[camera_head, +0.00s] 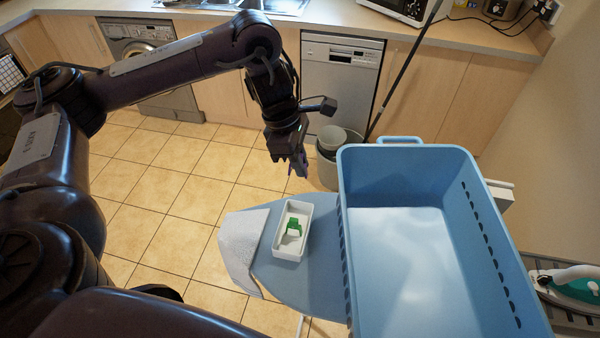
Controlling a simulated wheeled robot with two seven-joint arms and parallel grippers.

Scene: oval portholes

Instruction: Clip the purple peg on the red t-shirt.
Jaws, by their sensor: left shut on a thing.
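My left gripper (297,172) hangs pointing down, above and beyond the far end of the blue ironing board (310,265). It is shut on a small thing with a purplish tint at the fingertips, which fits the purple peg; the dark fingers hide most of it. A small white tray (278,250) on the board holds a green peg (293,227). No red t-shirt shows in this view. My right gripper is not in view.
A large blue laundry basket (398,163) stands to the right, its visible floor empty. A white cloth (240,245) drapes over the board's left edge. A grey bucket (327,172) with a mop stands behind. An iron (575,288) lies at the far right. Tiled floor is open at left.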

